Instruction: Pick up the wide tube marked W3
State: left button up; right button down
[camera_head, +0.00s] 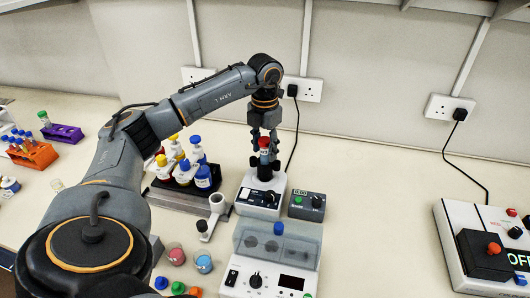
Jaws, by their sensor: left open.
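A tube with a red cap and a white label (264,157) stands upright on the black top of a small white mixer-like device (259,196). The label is too small to read, so I cannot tell if it is W3. My left gripper (264,146) points down over this tube, its open fingers on either side of the cap. I cannot tell if they touch it. A green-capped tube (44,118) stands at the purple rack (68,135) on the far left; its marking is also unreadable. My right gripper is not in view.
Bottles with yellow and blue caps (203,176) stand on a dark tray left of the mixer. A grey control box (306,205) is close on its right. A white instrument with a clear cover (270,276) stands in front. An orange rack (34,155) is far left. Bench at right-centre is clear.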

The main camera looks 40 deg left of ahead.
pick_arm(q)
grip_shut()
jog(key=shift+r, duration=0.1)
jog(key=shift+r+p, duration=3)
jog(key=shift+r, duration=0.65)
